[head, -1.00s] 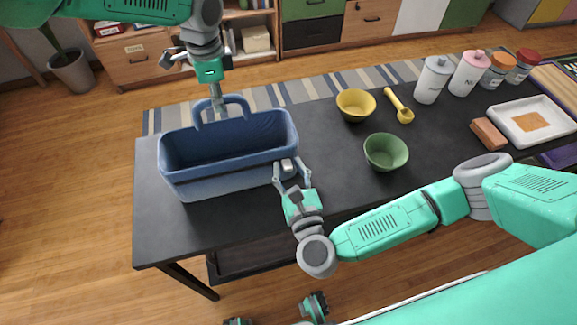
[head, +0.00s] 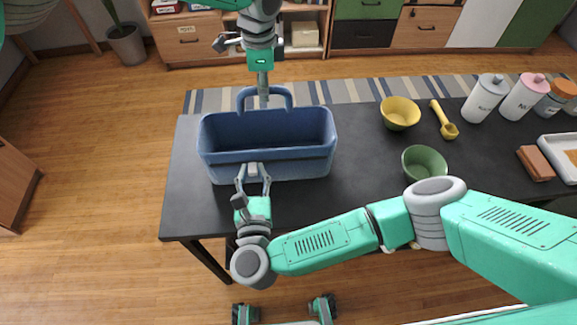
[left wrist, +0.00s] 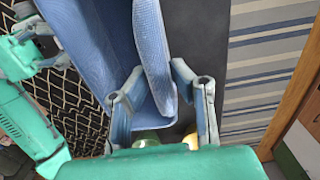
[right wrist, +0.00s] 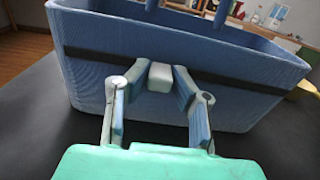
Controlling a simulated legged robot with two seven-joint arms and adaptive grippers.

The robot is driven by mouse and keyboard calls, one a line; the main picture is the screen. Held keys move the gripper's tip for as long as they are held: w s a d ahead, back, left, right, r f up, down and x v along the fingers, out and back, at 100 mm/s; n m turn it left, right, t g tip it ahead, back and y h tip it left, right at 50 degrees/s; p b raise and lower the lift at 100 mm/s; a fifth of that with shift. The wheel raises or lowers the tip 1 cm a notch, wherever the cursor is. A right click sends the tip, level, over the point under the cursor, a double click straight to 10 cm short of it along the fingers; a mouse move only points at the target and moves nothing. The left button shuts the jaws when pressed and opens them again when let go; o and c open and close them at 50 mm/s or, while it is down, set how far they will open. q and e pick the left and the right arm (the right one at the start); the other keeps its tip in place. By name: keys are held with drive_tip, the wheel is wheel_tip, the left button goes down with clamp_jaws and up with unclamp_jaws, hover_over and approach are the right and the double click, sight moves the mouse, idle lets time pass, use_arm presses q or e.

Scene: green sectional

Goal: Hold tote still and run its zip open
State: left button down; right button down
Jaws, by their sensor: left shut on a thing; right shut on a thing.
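The blue tote (head: 225,166) stands upright on the dark table, its top open to view. Its back handle (head: 247,94) rises above the far rim. My left gripper (head: 264,92) is shut on this handle, which also shows between its fingers in the left wrist view (left wrist: 150,50). A dark zip strip (right wrist: 245,82) runs along the tote's near side below the rim. My right gripper (head: 253,180) is shut on the pale grey zip pull (right wrist: 160,77), left of the middle of that side. The pull's far side is hidden.
On the dark table (head: 350,190), a yellow bowl (head: 400,113), a green bowl (head: 425,163) and a yellow scoop (head: 446,122) stand right of the tote. Bottles (head: 485,98), a brown block (head: 536,163) and a white tray (head: 562,148) are farther right. The table left of the tote is clear.

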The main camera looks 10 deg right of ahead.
sight(222, 164)
drive_tip(key=a, duration=0.7)
drive_tip(key=shift+a, duration=0.1)
drive_tip(key=c, duration=1.4)
unclamp_jaws()
drive_tip(key=s, duration=1.2)
drive_tip(key=shift+f, duration=0.1)
